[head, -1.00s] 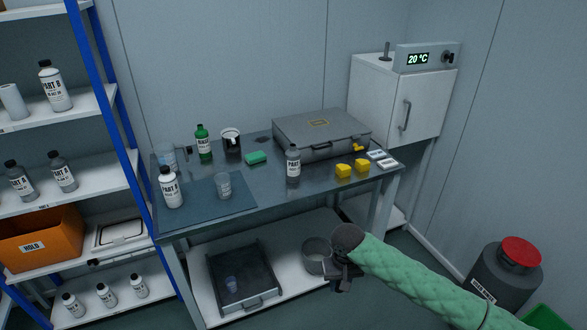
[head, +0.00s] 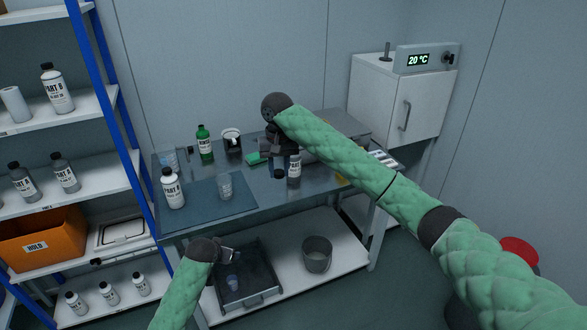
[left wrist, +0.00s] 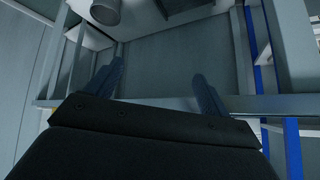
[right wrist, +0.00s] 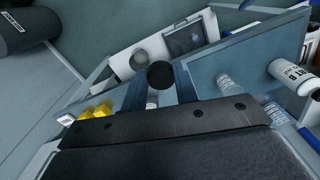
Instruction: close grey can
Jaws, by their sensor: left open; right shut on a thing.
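A grey can with a white PART label (head: 294,170) stands upright on the bench; part of it also shows between my right fingers in the right wrist view (right wrist: 152,101). My right gripper (head: 278,165) is over the bench just left of the can, shut on a round black cap (right wrist: 161,75). The cap (head: 279,174) is beside the can and apart from it, as far as I can tell. The can's top is partly hidden by my right arm. My left gripper (head: 230,254) is open and empty in front of the bench; its spread fingers show in the left wrist view (left wrist: 158,80).
A white bottle (head: 172,188), clear cup (head: 225,186), green bottle (head: 204,143) and green sponge (head: 253,158) stand around. My right arm hides most of the grey case. A tray (head: 262,298) and grey pot (head: 317,254) are below. The red-lidded drum (head: 520,251) is mostly hidden.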

